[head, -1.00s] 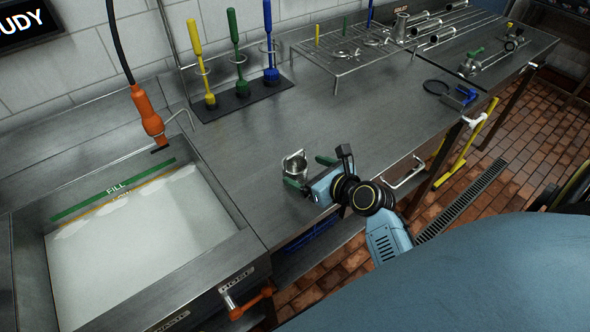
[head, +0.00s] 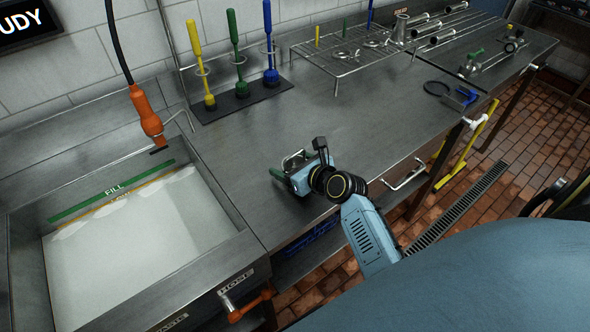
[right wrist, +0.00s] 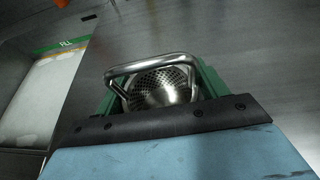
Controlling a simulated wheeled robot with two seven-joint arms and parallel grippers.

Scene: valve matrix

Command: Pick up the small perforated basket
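The small perforated basket (right wrist: 165,88) is a round metal bowl with many holes and a bent metal handle (right wrist: 152,62). It stands on the steel counter near the front edge; in the head view only part of its handle (head: 292,158) shows past my gripper. My right gripper (head: 300,166) is over it, fingers spread. In the right wrist view the green fingers (right wrist: 160,80) lie on either side of the basket, with the bowl between them. I cannot tell whether they touch it. My left gripper is not in view.
A sink (head: 235,255) with whitish liquid lies to the left, with an orange hose nozzle (head: 147,115) above it. Upright yellow, green and blue brushes (head: 235,50) stand at the back. A wire rack (head: 345,55) stands farther right. The counter's middle (head: 330,115) is clear.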

